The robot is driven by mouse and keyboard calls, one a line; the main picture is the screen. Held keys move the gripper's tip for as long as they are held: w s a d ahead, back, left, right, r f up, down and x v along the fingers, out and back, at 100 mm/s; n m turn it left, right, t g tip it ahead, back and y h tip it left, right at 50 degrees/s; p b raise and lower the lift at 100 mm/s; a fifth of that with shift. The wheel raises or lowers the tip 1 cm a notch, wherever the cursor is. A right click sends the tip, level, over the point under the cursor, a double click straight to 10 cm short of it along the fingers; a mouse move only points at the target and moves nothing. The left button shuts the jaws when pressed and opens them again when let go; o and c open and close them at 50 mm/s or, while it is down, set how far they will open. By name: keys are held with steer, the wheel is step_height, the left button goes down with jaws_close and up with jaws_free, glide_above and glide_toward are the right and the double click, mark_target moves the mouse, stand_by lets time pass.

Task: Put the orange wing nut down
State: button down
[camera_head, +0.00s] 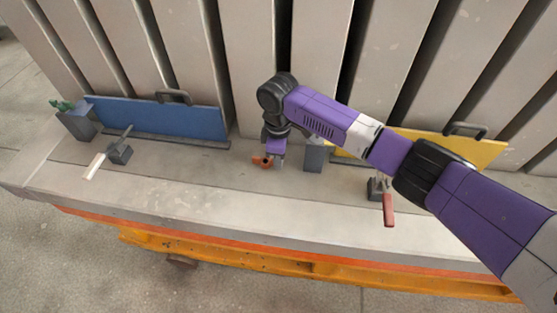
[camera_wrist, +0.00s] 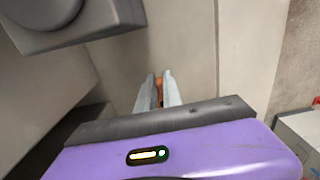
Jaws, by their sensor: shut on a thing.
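The orange wing nut (camera_head: 262,161) is at my gripper (camera_head: 273,160) in the head view, just above or touching the grey concrete ledge. I cannot tell whether it touches the ledge. In the wrist view, my gripper (camera_wrist: 160,78) has its two grey fingers shut on the wing nut (camera_wrist: 159,92). Only a narrow orange strip of the nut shows between the fingers there; the rest is hidden.
A blue panel (camera_head: 160,118) stands behind at left, a yellow panel (camera_head: 463,151) at right. A grey block (camera_head: 315,158) stands just right of my gripper. A white-handled clamp (camera_head: 95,166) and a red-handled clamp (camera_head: 388,208) flank it. The ledge (camera_head: 220,190) in front is clear.

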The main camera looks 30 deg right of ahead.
steer(key=shift+f, duration=0.35)
steer(key=shift+f, duration=0.1)
steer(key=c, duration=1.5)
jaws_free()
step_height(320, 180, up, 12)
steer(key=b, duration=0.1)
